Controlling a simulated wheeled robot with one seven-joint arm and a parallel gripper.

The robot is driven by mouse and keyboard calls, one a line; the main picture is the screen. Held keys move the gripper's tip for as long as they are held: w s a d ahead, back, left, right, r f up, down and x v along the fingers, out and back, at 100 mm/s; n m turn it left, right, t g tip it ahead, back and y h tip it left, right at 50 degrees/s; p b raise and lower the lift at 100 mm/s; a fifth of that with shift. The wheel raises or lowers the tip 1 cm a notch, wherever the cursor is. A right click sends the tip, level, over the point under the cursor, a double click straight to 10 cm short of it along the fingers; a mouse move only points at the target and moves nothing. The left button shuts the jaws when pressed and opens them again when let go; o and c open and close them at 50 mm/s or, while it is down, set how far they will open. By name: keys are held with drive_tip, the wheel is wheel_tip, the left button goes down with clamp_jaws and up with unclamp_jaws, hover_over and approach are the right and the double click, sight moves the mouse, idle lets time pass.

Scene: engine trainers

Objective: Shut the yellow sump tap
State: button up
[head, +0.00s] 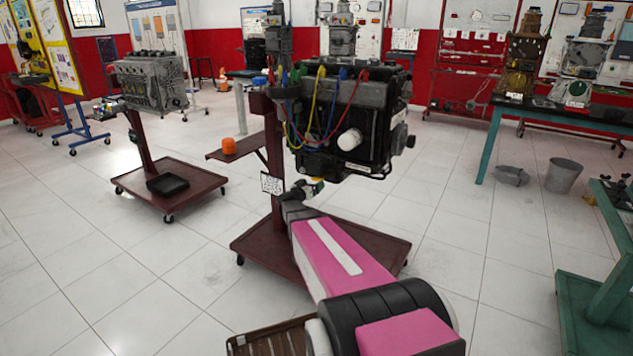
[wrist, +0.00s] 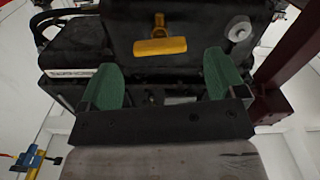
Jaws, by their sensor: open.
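The yellow sump tap (wrist: 160,42) is in the wrist view, on the dark underside of the engine. Its wide yellow bar lies across the picture, with a short stem above it. My gripper (wrist: 159,85) is open, its two green fingers apart. In the picture the tap shows just beyond the fingertips, between them, and nothing is held. In the head view the dark engine (head: 355,115) sits on a maroon stand, and my pink arm reaches to below it. My gripper (head: 312,186) is small there, under the engine's lower left. I cannot make out the tap in that view.
The stand's maroon post (wrist: 288,75) is close on the right in the wrist view. Its wheeled base (head: 375,245) lies under my arm. A side shelf (head: 222,154) holds an orange object (head: 229,146). Another engine stand (head: 168,185) is to the left. The tiled floor between is clear.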

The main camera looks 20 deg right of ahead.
sight(318, 178)
drive_tip(key=shift+x, duration=2.55)
drive_tip(key=c, duration=0.9)
